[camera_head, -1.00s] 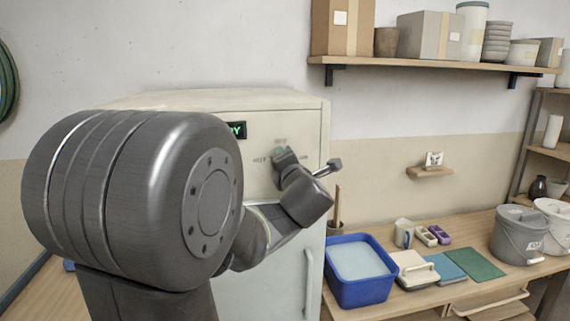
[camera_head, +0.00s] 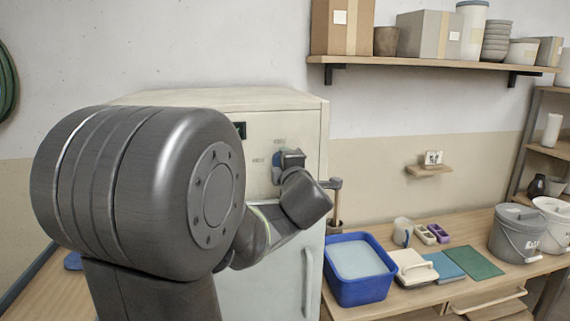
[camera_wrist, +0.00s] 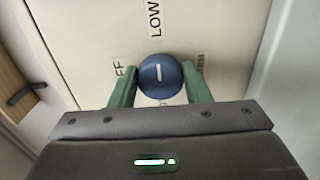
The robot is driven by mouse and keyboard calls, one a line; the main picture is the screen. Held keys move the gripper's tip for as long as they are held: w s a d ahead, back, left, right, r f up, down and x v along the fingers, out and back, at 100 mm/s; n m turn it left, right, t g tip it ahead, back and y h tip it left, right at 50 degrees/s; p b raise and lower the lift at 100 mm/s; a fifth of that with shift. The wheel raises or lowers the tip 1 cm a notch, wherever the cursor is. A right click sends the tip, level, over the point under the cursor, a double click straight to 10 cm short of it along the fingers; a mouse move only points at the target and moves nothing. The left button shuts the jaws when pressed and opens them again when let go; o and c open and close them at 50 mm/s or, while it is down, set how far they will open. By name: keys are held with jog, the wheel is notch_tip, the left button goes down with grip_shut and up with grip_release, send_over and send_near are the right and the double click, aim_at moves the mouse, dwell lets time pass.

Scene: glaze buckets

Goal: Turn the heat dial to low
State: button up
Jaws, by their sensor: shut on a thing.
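The heat dial (camera_wrist: 160,76) is a round blue knob with a white line on the front of the pale cabinet (camera_head: 265,255). In the wrist view the line runs nearly upright, towards the printed word LOW (camera_wrist: 154,18). Other labels, partly hidden, stand left and right of the dial. My gripper (camera_wrist: 160,92) has its green fingers on either side of the dial, shut on it. In the head view my gripper (camera_head: 288,160) is at the cabinet front and covers most of the dial.
A dark display (camera_head: 240,130) is partly behind my arm. The cabinet's vertical handle (camera_head: 309,280) is below the dial. On the bench to the right are a blue basin (camera_head: 358,285), a cup (camera_head: 403,232) and grey bucket (camera_head: 519,235). A shelf (camera_head: 430,63) is above.

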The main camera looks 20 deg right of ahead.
jog(key=o, duration=0.9)
jog(key=shift+o, duration=0.2)
jog(key=v, duration=1.4)
jog(key=shift+b, duration=0.35)
jog(key=shift+w, duration=0.2)
jog(key=x, duration=1.3)
jog(key=shift+w+p, duration=0.3)
jog(key=shift+p, duration=0.05)
jog(key=shift+s+d, duration=0.1)
